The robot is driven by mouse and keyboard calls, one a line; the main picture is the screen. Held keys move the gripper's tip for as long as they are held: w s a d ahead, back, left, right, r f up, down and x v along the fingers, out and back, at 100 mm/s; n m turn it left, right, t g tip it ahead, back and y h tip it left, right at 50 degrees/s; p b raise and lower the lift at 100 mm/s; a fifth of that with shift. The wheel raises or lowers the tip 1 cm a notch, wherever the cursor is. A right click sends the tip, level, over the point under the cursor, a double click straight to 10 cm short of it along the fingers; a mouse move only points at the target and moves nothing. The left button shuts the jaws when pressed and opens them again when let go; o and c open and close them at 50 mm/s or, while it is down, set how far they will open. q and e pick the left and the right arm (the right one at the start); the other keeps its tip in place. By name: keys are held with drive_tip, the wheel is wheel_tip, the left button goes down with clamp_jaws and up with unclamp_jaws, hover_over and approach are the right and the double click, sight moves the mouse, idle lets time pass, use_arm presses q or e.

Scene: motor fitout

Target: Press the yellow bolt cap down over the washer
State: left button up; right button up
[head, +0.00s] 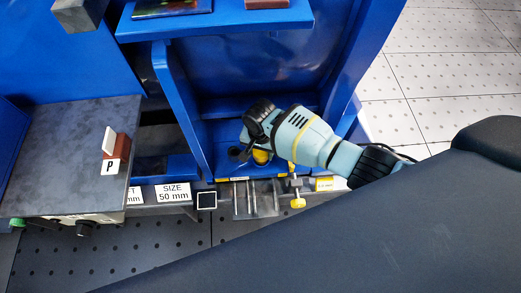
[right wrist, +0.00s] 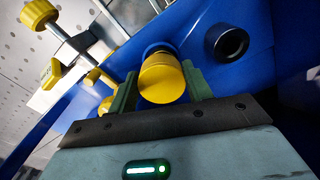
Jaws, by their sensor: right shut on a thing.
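The yellow bolt cap (right wrist: 162,82) is a short cylinder seen nearly end-on in the right wrist view. My right gripper (right wrist: 160,74) is shut on it, with one green finger on each side. The cap also shows in the head view (head: 261,156), under my right gripper at the blue fixture. A dark ring-like part shows just behind the cap, but the cap hides most of it. I cannot tell whether the cap touches it or whether it is the washer. A separate black ring (right wrist: 227,42) sits on the blue surface to the right of the cap. My left gripper is not in view.
Blue upright walls (head: 180,110) flank the work spot. A grey bench (head: 60,150) with a block marked P (head: 110,167) is at left. A blue shelf (head: 220,24) hangs above.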

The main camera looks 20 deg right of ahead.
drive_tip(key=shift+f, duration=0.15)
idle(0.3)
drive_tip(key=shift+f, duration=0.25)
drive_tip(key=shift+f+b, duration=0.45)
drive_tip(key=shift+f, duration=0.15)
drive_tip(key=shift+f, duration=0.2)
drive_tip(key=o, duration=1)
